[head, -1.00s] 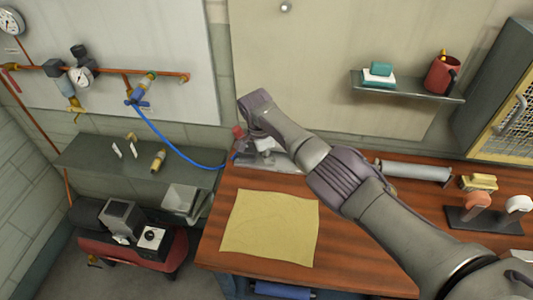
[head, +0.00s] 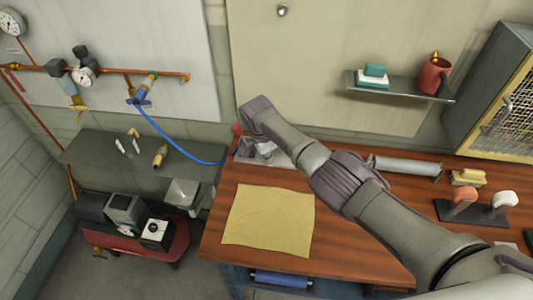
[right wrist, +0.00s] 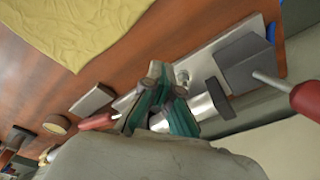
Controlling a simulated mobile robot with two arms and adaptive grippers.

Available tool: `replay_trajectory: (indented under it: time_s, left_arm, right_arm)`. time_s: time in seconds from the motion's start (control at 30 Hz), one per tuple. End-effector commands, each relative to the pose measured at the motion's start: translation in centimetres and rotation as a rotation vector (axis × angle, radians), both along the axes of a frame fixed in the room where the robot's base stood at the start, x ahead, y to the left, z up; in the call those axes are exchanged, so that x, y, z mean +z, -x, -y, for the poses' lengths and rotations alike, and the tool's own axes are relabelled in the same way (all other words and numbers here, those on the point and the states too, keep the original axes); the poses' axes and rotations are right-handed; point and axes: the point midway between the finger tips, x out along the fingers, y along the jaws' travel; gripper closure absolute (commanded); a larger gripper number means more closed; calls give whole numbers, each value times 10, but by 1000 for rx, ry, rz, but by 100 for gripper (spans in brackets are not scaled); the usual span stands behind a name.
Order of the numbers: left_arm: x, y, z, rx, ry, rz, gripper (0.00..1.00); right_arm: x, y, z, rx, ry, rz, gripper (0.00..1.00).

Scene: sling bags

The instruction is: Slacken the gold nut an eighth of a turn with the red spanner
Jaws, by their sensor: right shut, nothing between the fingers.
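My right gripper (right wrist: 166,84) is shut and empty, its teal fingers close together over the bench in the right wrist view. In the head view my own arm mostly hides it. A red handle (right wrist: 99,122) lies just left of the fingers; I cannot tell whether it belongs to the red spanner. Gold-coloured fittings show on the wall pipe, one above the blue hose (head: 147,82), well left of my right arm. Another brass fitting (head: 160,156) is on the grey shelf. I cannot tell a separate gold nut. My left gripper is not in view.
A grey block with a rod and red grip (right wrist: 308,98) stands beside the gripper. A yellow cloth (head: 268,220) lies on the wooden bench (head: 340,240). A grey cylinder (head: 405,167) lies behind my arm. A red compressor (head: 170,245) stands below the grey shelf (head: 90,155).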

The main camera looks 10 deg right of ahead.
Motion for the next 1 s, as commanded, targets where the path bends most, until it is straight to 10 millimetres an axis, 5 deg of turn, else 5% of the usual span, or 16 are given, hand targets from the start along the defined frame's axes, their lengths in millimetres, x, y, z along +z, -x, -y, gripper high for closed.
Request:
replay_trajectory:
  time_s: [0.47, 1.0]
  left_arm:
    - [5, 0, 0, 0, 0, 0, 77]
    - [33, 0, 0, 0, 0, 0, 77]
  right_arm:
    - [1, 1, 0, 12, 0, 1, 100]
    - [2, 12, 5, 100, 0, 0, 100]
